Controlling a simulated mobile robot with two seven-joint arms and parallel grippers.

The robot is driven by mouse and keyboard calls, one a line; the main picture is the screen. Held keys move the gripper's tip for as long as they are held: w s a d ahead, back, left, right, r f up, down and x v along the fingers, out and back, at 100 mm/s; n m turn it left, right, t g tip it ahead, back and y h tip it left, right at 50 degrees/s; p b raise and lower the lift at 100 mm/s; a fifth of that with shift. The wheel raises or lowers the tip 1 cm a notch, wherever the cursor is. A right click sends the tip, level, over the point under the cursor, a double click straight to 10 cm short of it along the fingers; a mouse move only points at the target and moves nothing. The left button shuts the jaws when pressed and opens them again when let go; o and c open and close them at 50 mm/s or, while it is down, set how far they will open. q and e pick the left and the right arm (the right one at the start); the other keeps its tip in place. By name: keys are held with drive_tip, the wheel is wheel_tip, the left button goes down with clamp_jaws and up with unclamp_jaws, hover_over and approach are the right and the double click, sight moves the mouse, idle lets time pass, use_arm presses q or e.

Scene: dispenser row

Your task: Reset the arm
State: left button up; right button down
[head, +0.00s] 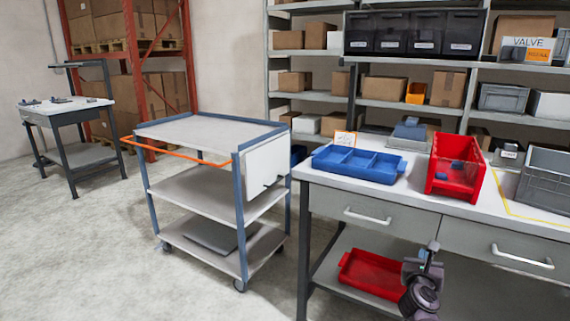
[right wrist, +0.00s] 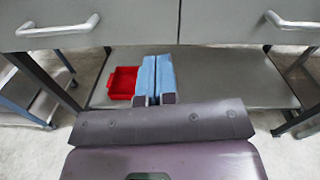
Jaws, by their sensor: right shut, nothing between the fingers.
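My right gripper (head: 433,248) is low at the right of the head view, in front of the workbench's drawers and below the bench top. Its fingers point up in the picture. In the right wrist view the two blue-grey fingers of the right gripper (right wrist: 157,62) lie side by side, shut with nothing between them. They point toward the space under the drawers. My left gripper is in neither view.
The workbench (head: 325,177) carries a blue divided tray (head: 358,164), a red bin (head: 440,175) and a grey crate (head: 547,178). A red tray (head: 372,275) lies on its lower shelf, also in the right wrist view (right wrist: 122,83). A trolley (head: 190,183) stands left; open floor lies in front.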

drive_tip(key=a+r+n+t+y, duration=0.5)
drive_tip(key=r+n, duration=0.3)
drive_tip(key=n, duration=0.6)
drive_tip(key=s+a+n+y+p, duration=0.2)
drive_tip(key=s+a+n+y, duration=0.35)
drive_tip(key=n, duration=1.05)
use_arm(q)
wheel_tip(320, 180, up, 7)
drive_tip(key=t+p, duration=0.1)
drive_tip(key=p, duration=0.5)
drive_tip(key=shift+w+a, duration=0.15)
use_arm(e)
drive_tip(key=s+a+f+n+g, duration=0.1)
drive_tip(key=s+f+n+g, duration=0.2)
drive_tip(key=s, duration=1)
drive_tip(key=s+a+f+n+g, duration=0.1)
drive_tip(key=s+f+n+g, duration=0.2)
drive_tip(key=s, duration=1.1)
drive_tip(key=s+a+f+n+g, duration=0.1)
drive_tip(key=s+f+n+g, duration=0.2)
drive_tip(key=s+f+n, duration=0.3)
drive_tip(key=s+f+h, duration=0.1)
drive_tip(key=s+f, duration=0.3)
drive_tip(key=s, duration=0.4)
